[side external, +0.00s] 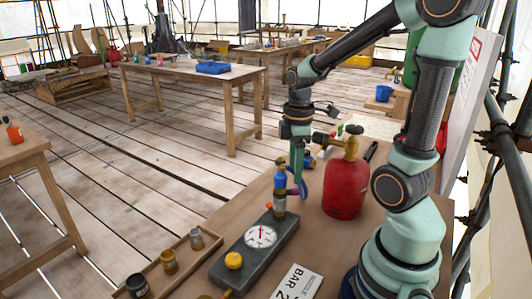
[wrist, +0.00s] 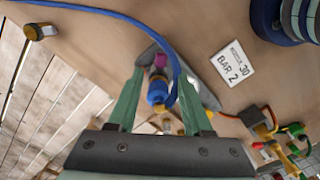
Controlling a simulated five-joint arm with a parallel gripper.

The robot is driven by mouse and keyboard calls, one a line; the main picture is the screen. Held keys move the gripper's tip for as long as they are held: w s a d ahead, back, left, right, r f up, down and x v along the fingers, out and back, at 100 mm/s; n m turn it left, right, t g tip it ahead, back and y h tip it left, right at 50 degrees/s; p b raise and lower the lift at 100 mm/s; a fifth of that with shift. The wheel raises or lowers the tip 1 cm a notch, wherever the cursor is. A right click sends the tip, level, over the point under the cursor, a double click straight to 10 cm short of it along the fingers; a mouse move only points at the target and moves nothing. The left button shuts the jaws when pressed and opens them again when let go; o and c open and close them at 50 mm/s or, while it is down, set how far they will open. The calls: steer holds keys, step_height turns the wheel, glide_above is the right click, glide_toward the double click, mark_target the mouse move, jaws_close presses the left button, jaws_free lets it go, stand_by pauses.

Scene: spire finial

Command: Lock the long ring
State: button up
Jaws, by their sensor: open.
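A blue fitting (side external: 280,178) with brass-coloured bands stands upright at the far end of a dark grey gauge block (side external: 262,248). I cannot tell which part of it is the long ring. In the wrist view the blue fitting (wrist: 157,92) shows between my fingers, with a magenta part (wrist: 160,60) beyond it. My gripper (side external: 299,178) is open and points down just right of the fitting in the side view. In the wrist view my gripper (wrist: 159,78) has a finger on each side of the blue part; contact cannot be told.
A red cylinder (side external: 345,187) with a brass valve stands close right of my gripper. The block carries a dial (side external: 260,237) and a yellow knob (side external: 234,261). A wooden tray (side external: 190,260) with small jars lies left. A card (side external: 298,284) lies in front. A blue hose (wrist: 120,15) crosses the wrist view.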

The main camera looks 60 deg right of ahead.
mark_target(294, 190)
step_height(294, 190, up, 7)
steer(key=shift+r, duration=0.2)
stand_by(0.3)
steer(key=w+a+r+m+t, duration=0.1)
steer(key=a+m+t, duration=0.4)
steer(key=a+m, duration=0.3)
steer(key=shift+a+r+t, duration=0.25)
steer(key=shift+a+t, duration=0.05)
steer(key=shift+a, duration=1.65)
steer(key=shift+w, duration=0.1)
